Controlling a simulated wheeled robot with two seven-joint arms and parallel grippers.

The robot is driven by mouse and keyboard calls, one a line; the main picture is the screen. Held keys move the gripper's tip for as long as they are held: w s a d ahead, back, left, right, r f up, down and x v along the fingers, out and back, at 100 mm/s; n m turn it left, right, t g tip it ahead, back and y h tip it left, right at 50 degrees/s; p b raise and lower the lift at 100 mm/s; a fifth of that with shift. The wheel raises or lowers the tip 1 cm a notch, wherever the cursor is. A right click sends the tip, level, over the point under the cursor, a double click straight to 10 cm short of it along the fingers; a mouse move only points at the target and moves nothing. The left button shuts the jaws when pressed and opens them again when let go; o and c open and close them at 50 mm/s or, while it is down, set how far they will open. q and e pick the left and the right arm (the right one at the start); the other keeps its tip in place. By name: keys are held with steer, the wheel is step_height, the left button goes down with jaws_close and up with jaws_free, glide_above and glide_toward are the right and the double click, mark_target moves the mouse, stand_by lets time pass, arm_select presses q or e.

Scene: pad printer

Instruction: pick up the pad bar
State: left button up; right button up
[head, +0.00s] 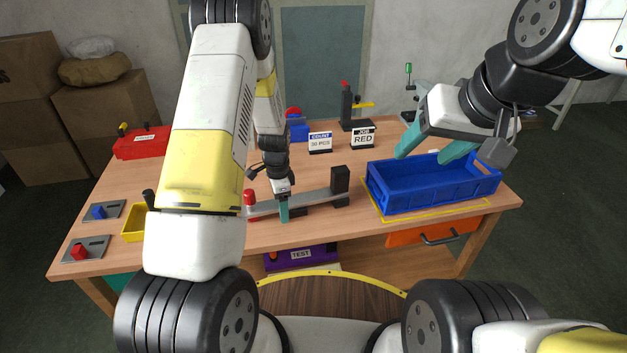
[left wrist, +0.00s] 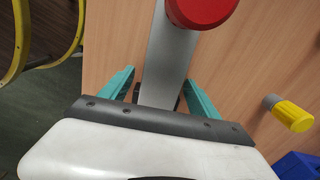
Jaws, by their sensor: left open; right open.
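The pad bar (head: 315,199) is a flat grey bar lying over the front middle of the table, with a red round piece (head: 250,198) near its left end and a black upright block (head: 340,184) at its right end. In the left wrist view the bar (left wrist: 165,65) runs between the fingers, with the red round piece (left wrist: 203,8) at the top. My left gripper (head: 284,210) is open, one teal finger on each side of the bar; the wrist view shows gaps beside it (left wrist: 160,77). My right gripper (head: 422,157) is open and empty above the blue crate's back left.
A blue crate (head: 440,197) stands inside a yellow outline at the right. Signs reading COUNT (head: 320,142) and JOB RED (head: 362,136) stand behind the bar. A yellow bin (head: 134,224) and grey plates with small blocks (head: 86,249) are at the left. The table's middle is mostly free.

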arm_select(q)
jaws_close()
stand_by(0.3)
steer(key=shift+r, duration=0.1)
